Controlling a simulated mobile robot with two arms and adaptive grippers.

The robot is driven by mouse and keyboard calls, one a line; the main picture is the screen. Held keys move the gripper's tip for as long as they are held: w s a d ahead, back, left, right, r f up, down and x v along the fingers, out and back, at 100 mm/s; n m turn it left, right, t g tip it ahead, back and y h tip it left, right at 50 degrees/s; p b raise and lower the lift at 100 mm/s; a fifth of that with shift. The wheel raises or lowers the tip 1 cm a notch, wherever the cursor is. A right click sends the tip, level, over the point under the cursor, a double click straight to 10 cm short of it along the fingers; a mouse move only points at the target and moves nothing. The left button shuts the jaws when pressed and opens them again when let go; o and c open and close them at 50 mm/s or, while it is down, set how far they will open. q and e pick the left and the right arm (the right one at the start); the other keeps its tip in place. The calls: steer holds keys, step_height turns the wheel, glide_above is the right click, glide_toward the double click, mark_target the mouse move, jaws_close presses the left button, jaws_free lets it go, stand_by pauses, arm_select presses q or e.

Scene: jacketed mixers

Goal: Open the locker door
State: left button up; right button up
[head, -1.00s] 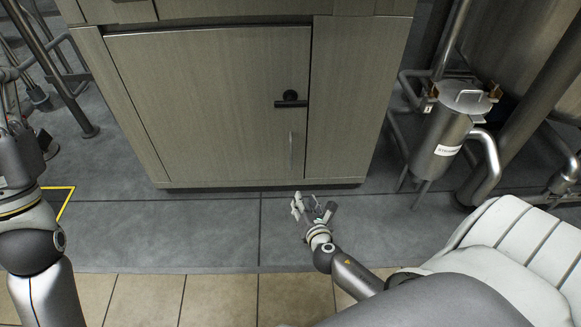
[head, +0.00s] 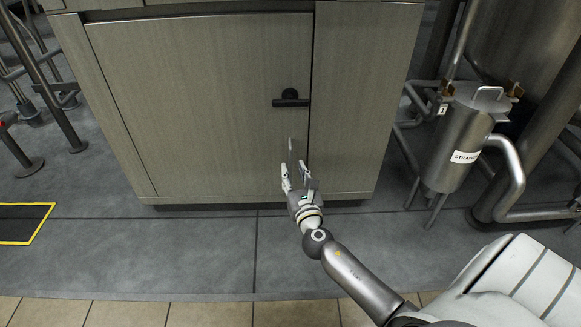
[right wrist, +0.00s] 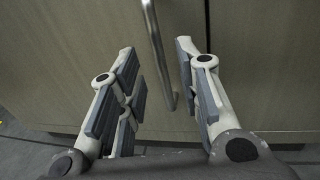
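The locker door (head: 195,110) is a grey wood-grain panel on a low cabinet, and it looks shut. A slim vertical metal bar handle (head: 291,146) sits near its lower right edge. A black lever latch (head: 291,98) is above that handle. My right gripper (head: 294,170) is open and empty, just below and in front of the bar handle. In the right wrist view the bar handle (right wrist: 156,40) runs down between the open fingers, with gaps on both sides. Whether the fingertips reach past it in depth is unclear. My left gripper is out of view.
A steel strainer vessel (head: 462,140) with pipes stands right of the cabinet. Metal pipes and legs (head: 50,100) stand at the left. A yellow-edged dark floor patch (head: 22,224) lies at the left. The grey floor before the cabinet is clear.

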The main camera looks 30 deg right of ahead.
mark_target(291, 165)
steer(key=shift+b+x, duration=0.5)
steer(key=shift+x, duration=1.75)
jaws_close()
